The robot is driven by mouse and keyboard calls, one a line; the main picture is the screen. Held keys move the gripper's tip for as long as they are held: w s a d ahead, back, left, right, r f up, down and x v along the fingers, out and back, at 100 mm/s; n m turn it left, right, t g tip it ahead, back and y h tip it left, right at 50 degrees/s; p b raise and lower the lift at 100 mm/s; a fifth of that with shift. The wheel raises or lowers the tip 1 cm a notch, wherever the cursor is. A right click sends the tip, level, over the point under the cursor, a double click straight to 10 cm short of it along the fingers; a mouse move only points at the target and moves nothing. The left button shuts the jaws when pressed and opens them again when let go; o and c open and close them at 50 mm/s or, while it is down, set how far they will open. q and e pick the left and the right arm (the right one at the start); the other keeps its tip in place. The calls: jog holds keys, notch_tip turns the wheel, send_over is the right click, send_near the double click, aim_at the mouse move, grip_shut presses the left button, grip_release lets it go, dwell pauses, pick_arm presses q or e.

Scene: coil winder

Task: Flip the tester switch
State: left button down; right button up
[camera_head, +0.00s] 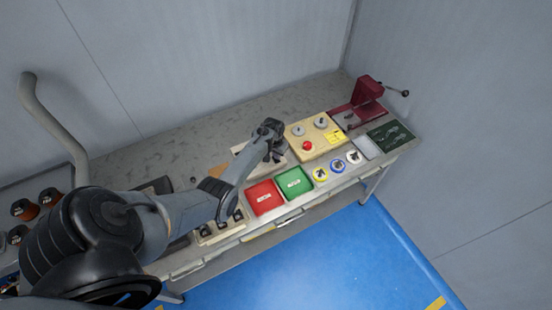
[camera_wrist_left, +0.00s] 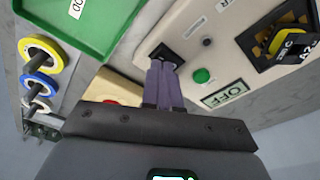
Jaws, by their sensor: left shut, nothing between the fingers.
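The tester (camera_wrist_left: 207,30) is a cream panel with an "OFF" label (camera_wrist_left: 228,94) and a round green lamp or button (camera_wrist_left: 201,75). A black switch base (camera_wrist_left: 160,50) sits on the panel at my left fingertips. My left gripper (camera_wrist_left: 164,62) is shut and empty, with its tips at or just above this base. They partly hide the switch, so I cannot tell the lever's position or whether I touch it. In the head view my left gripper (camera_head: 268,130) is over the tester, mostly covering it. My right gripper is in neither view.
A red tray (camera_head: 264,197) and green tray (camera_head: 294,182) lie in front. A yellow box with a red button (camera_head: 308,146), coloured spools (camera_head: 320,174) and a dark red press (camera_head: 362,102) are to the right. A dark coil holder (camera_wrist_left: 285,40) is on the panel. Walls close the back and right.

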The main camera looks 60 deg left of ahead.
pick_arm(q)
jog(key=shift+f, duration=0.3)
dwell(0.6)
jog(key=shift+f+b, duration=0.5)
jog(key=shift+b, duration=0.1)
notch_tip(320, 180, up, 7)
jog(key=p, duration=0.7)
jog(key=shift+p, duration=0.3)
dwell(0.4)
